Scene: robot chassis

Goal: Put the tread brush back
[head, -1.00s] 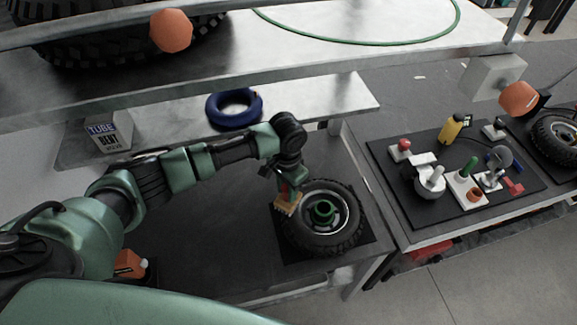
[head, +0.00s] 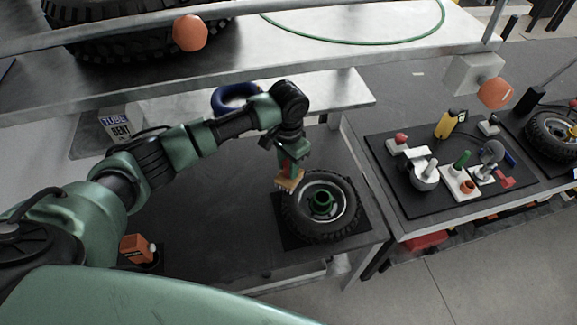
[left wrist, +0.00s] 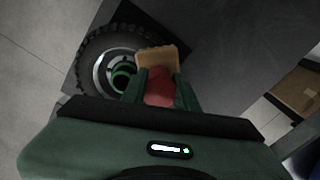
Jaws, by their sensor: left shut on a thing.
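My left gripper (head: 291,166) is shut on the tread brush, which has a red handle and a tan wooden block (head: 289,181). The brush is held just left of the wheel (head: 321,206), above the bench. In the left wrist view the red handle (left wrist: 160,88) sits between the green fingers and the tan block (left wrist: 158,58) sticks out beyond them. I cannot tell whether the brush touches the tyre. The wheel lies flat on a black mat (head: 290,236) with a green hub in its centre; it also shows in the left wrist view (left wrist: 112,65). My right gripper is not in view.
A black tool mat (head: 408,203) with several tools lies to the right of the wheel. Dark bench left of the wheel is clear.

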